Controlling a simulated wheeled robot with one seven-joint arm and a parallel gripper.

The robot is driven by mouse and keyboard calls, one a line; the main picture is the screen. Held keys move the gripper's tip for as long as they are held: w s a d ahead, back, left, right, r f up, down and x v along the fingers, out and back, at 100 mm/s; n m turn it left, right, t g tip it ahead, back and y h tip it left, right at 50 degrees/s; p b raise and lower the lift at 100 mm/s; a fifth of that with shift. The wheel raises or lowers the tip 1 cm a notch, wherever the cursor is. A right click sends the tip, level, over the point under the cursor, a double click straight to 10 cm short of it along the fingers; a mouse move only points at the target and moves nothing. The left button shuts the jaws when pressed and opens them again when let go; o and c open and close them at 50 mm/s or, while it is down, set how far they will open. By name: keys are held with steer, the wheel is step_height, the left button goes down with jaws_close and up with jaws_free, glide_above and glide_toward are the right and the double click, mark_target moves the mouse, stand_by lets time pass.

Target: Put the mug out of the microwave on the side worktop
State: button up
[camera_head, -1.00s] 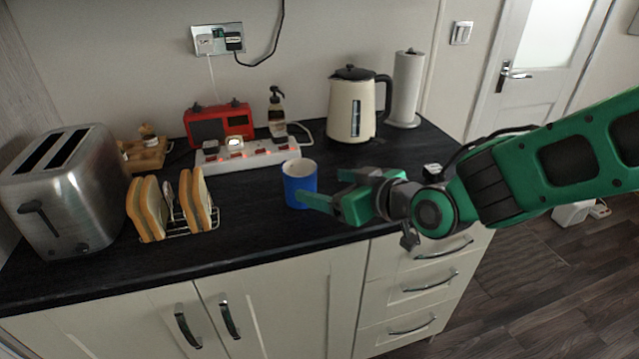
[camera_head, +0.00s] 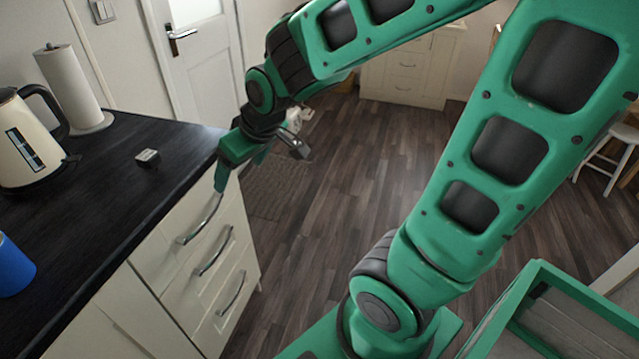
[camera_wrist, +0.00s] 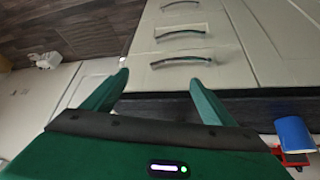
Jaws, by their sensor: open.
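The blue mug (camera_head: 12,268) stands on the dark worktop (camera_head: 110,190) at the left edge of the head view, partly cut off. It also shows in the wrist view (camera_wrist: 294,135) at the right. My gripper (camera_head: 222,172) is beyond the right end of the worktop, apart from the mug. In the wrist view its two fingers (camera_wrist: 160,95) are spread with nothing between them, facing the drawer fronts. The microwave is not in view.
A cream kettle (camera_head: 28,140) and a paper towel roll (camera_head: 75,85) stand at the back of the worktop. A small dark block (camera_head: 148,157) lies near its right end. Drawers with bar handles (camera_head: 212,250) are below. Open wooden floor (camera_head: 320,180) lies to the right.

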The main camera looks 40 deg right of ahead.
steer(key=s+d+m+g, duration=0.3)
steer(key=s+d, duration=0.5)
steer(key=s, duration=0.3)
steer(key=s+d+m+g+h, duration=0.1)
steer(key=s+d+m+g, duration=0.2)
steer(key=s, duration=0.9)
steer(key=d+m, duration=0.3)
steer(key=d, duration=0.1)
steer(key=shift+d+r, duration=0.35)
steer(key=shift+d, duration=0.05)
steer(key=shift+w, duration=0.1)
steer(key=shift+w+f, duration=0.25)
steer(key=shift+w, duration=0.35)
